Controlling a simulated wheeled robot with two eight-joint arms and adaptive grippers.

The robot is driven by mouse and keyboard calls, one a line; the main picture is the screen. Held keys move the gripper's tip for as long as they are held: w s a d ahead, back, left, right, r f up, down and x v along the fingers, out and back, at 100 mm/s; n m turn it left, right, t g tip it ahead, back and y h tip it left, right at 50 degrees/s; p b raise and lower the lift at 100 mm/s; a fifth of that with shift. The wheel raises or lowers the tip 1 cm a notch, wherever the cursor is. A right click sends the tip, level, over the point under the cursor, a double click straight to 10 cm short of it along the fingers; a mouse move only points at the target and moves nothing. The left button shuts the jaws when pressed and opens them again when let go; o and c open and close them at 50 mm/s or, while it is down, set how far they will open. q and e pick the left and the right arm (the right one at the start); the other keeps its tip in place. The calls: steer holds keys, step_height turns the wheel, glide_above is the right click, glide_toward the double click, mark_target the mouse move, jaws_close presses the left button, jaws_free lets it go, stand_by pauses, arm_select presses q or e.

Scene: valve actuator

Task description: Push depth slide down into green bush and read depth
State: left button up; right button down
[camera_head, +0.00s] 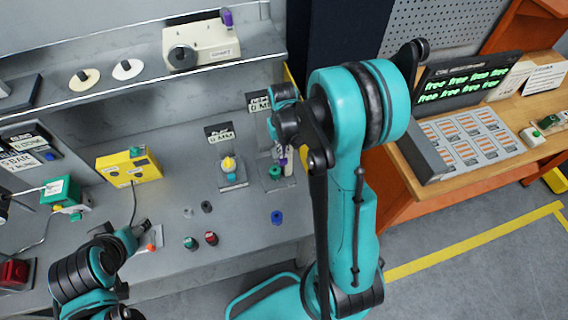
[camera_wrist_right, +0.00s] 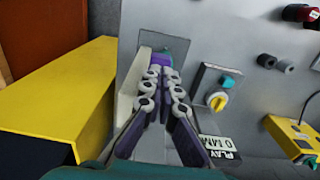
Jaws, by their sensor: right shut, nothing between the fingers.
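My right gripper (camera_wrist_right: 162,78) is shut, with its fingertips at a purple part (camera_wrist_right: 162,60) that looks like the depth slide. Whether they touch it cannot be told. Just beyond lies a green part (camera_wrist_right: 178,48), probably the green bush, mostly hidden by the fingers. In the head view the purple part (camera_head: 283,162) and green part (camera_head: 275,172) stand on a small grey plate at the bench's right end, partly behind my right arm. A sign (camera_head: 259,103) behind reads "0 MM", its top line unclear. My left gripper (camera_head: 146,234) is low over the bench's front left.
A yellow-knobbed fixture (camera_head: 229,165) stands left of the plate, with a "0 MM" sign (camera_head: 219,134) behind it. Several small cylinders, including a blue one (camera_head: 277,217), stand in front. A yellow box (camera_head: 133,165) sits farther left. A yellow panel (camera_wrist_right: 60,95) borders the bench in the wrist view.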

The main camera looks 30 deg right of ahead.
mark_target(283, 162)
steer(key=shift+f+b, duration=3.35)
steer(key=shift+f, duration=0.15)
steer(key=shift+r, duration=0.15)
steer(key=shift+r+p, duration=3.05)
steer(key=shift+r, duration=1.4)
steer(key=shift+f, duration=0.1)
steer(key=s+a+f+n+t+b, duration=0.2)
steer(key=s+a+f+t+b, duration=0.5)
steer(key=b, duration=1.6)
steer(key=s+a+f, duration=0.3)
steer(key=s, duration=0.1)
steer(key=shift+a+f+n+b, duration=0.15)
steer(key=shift+a+n+b, duration=0.15)
steer(key=shift+b, duration=0.1)
